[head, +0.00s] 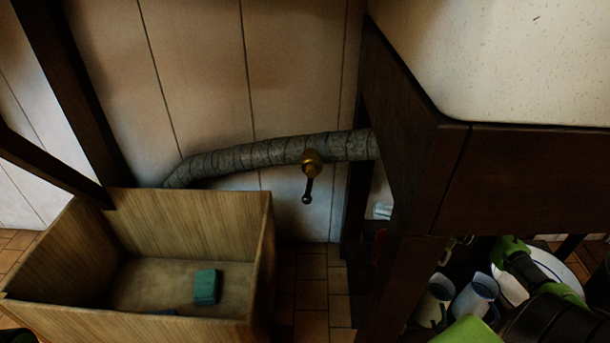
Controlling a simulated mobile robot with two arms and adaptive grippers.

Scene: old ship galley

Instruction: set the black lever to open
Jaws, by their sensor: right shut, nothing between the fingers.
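The black lever (307,191) hangs down, slightly tilted, from a brass valve (312,163). The valve sits on a grey wrapped pipe (250,155) that runs along the wall. The lever's tip points to the floor, and nothing touches it. My right gripper (508,250) is at the lower right, below the counter, well to the right of and lower than the lever. It is shut and empty; its fingertips are hard to make out. My left gripper is not clearly visible.
A wooden crate (190,205) with a green block (206,287) stands at the lower left. A dark wooden counter (530,185) with a pale top overhangs on the right. Mugs (475,297) and a white plate (550,262) are below it. A counter leg stands right of the valve.

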